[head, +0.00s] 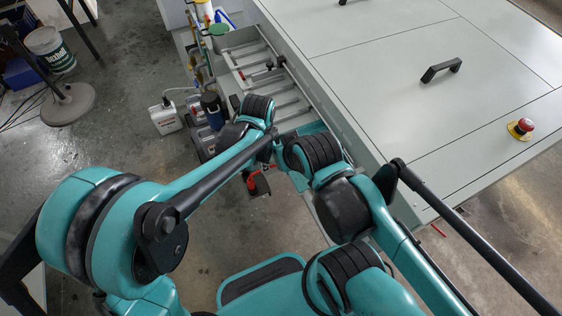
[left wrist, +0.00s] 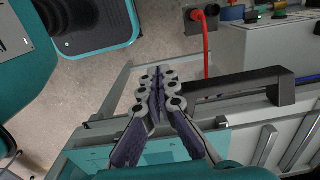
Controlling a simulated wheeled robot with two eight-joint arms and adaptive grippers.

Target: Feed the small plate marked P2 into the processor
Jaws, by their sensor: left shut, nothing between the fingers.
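The processor (head: 400,70) is a large light-grey cabinet at the upper right of the head view. A roller bed in a grey frame (head: 310,88) runs along its left side. In the left wrist view my left gripper (left wrist: 157,82) is shut and empty, its fingertips together. It is beside a black bar handle (left wrist: 245,90) above the grey frame. A flat teal panel (left wrist: 90,160) shows below the fingers; I cannot tell what it is. In the head view my arm links hide the left fingertips. No plate marked P2 can be made out. My right gripper is not visible.
A red emergency button (head: 522,127) and a black handle (head: 440,70) stand on the processor top. A white container (head: 165,118) and a bucket (head: 50,48) stand on the floor at left. A red hose (left wrist: 206,45) hangs near the left gripper.

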